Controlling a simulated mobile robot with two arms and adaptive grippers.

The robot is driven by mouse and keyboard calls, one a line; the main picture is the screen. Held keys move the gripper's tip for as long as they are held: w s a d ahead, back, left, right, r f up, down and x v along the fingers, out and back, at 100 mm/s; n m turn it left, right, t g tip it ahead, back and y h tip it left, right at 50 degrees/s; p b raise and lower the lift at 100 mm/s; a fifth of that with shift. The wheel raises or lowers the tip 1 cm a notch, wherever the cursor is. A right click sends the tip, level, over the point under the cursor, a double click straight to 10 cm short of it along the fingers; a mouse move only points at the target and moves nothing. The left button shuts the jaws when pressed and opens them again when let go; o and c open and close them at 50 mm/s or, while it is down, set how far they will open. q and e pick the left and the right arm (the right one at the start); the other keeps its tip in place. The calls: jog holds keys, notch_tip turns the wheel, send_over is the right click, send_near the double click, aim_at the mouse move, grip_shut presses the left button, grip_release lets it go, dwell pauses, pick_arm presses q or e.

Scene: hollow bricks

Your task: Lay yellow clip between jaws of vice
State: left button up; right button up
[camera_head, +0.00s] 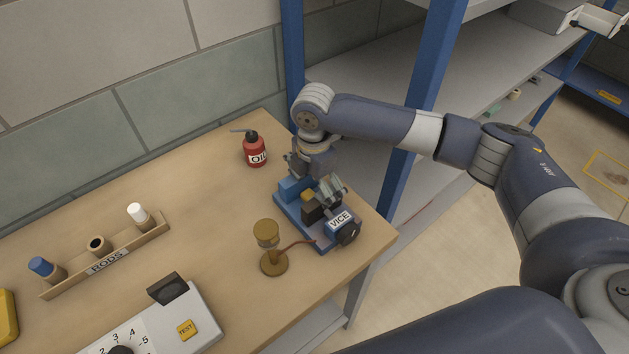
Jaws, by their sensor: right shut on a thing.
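The blue vice (289,206) stands near the right end of the wooden bench, with a VICE label on its front and a dark knob at its front right. My right gripper (318,184) reaches down over the vice from behind and is shut on a small yellow clip (308,195). The clip shows at the jaws, between the blue rear block and the dark front block. The gripper partly hides it, so I cannot tell whether it touches the jaws. My left gripper is not in view.
A RODS rack (108,259) and a tester box (170,327) are to the left. Blue-framed shelving (425,75) rises behind my right arm.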

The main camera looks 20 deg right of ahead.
jog(key=shift+s+f, duration=0.3)
jog(key=shift+f, duration=0.05)
jog(key=shift+c, duration=0.3)
jog(key=shift+s, duration=0.1)
jog(key=shift+c, duration=0.3)
jog(key=o, duration=1)
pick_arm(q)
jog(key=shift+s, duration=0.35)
pick_arm(e)
jog(key=shift+r, duration=0.2)
jog(key=shift+w+r, duration=0.2)
jog(key=shift+r, duration=0.2)
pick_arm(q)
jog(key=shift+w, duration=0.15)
pick_arm(e)
notch_tip(320, 180, up, 12)
jog(key=shift+f, duration=0.25)
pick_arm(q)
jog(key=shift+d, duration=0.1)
pick_arm(e)
jog(key=shift+s, duration=0.1)
